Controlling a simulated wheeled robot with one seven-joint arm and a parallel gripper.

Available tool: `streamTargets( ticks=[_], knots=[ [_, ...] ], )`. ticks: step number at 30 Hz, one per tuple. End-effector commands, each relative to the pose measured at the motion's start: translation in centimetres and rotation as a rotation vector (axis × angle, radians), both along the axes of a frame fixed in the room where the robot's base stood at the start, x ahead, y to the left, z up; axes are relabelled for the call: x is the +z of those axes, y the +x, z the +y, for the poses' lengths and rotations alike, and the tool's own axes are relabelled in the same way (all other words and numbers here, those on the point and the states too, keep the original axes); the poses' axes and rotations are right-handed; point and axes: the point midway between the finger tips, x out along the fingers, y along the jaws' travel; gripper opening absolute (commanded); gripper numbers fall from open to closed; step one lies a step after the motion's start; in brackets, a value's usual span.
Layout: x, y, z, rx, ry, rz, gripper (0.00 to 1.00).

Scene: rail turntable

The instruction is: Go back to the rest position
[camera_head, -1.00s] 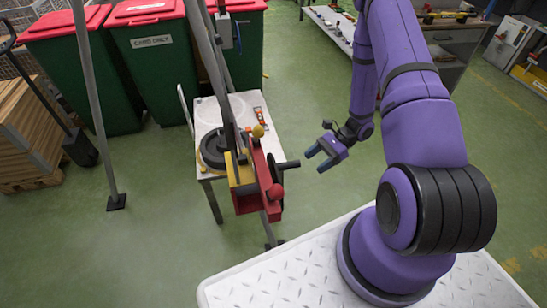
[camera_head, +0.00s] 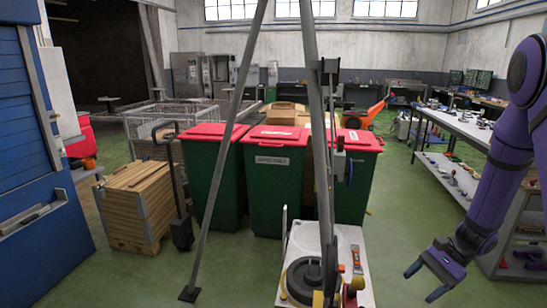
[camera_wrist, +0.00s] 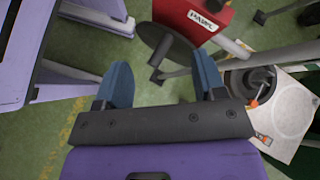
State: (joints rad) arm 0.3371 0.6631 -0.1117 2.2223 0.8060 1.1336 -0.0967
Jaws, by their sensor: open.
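My gripper (camera_head: 424,284) is at the lower right in the head view, attached to my purple arm. In the wrist view its two blue fingers (camera_wrist: 160,66) are spread apart with nothing between them. Beyond the fingers, a red housing (camera_wrist: 195,18) with a white label reading "PAWL" shows at the top. A dark disc with a handle (camera_wrist: 166,50) lies in front of it, apart from the fingers as far as I can tell. In the head view the gripper is right of the small white table (camera_head: 350,236), with floor between them.
Grey metal legs (camera_head: 222,155) rise by the table, which bears a black round turntable (camera_head: 303,277). Green bins with red lids (camera_head: 275,133) stand behind. A wooden crate stack (camera_head: 140,200) is left. A long workbench (camera_head: 455,124) is right. Green floor is open between table and workbench.

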Motion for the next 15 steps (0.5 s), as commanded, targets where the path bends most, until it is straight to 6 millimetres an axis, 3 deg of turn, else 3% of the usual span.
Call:
streamTargets(
  ticks=[3,15],
  knots=[
    [3.5,-0.1,0.7,0.072,-0.048,-0.071,0.64],
    [13.2,-2.4,3.0,0.300,-0.216,-0.292,0.64]
  ],
)
